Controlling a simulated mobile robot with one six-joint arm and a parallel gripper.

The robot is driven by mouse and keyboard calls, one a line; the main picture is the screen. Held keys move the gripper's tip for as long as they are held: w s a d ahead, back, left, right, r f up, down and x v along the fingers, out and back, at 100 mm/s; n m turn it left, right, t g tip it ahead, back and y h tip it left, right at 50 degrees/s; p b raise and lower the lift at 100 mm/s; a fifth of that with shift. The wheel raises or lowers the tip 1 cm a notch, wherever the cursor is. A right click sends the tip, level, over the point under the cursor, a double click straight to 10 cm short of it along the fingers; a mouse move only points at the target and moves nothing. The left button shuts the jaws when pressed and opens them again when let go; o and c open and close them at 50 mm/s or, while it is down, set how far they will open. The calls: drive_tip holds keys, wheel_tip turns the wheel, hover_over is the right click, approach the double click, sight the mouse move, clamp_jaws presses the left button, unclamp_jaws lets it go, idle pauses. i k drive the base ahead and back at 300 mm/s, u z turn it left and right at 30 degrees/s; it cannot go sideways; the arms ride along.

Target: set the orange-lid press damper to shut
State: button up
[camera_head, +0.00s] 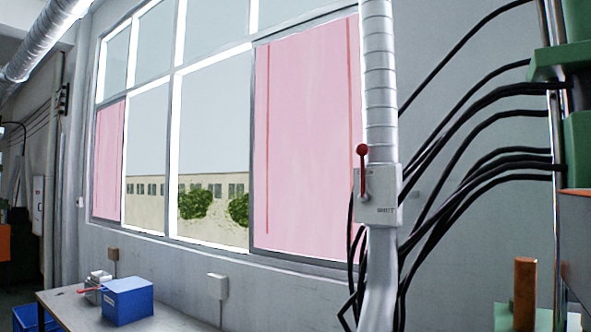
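A grey damper box (380,207) sits on the vertical ribbed duct (379,85) right of centre. A red lever (363,170) with a round red knob stands upright on its left part, about in line with the duct. A green machine with an orange part (576,240) is cut off at the right edge. I cannot tell from this view whether it is the orange-lid press. My gripper is not in view.
Several black cables hang from the right machine past the duct, close to the damper's right side and below. A table (70,312) at lower left carries a blue box (128,302) and a small metal item. An orange-brown post (525,290) stands lower right.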

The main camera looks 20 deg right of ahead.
sight(362, 150)
drive_tip(key=z, duration=2)
drive_tip(key=k, duration=1.35)
drive_tip(key=u, duration=0.7)
drive_tip(key=i, duration=1.3)
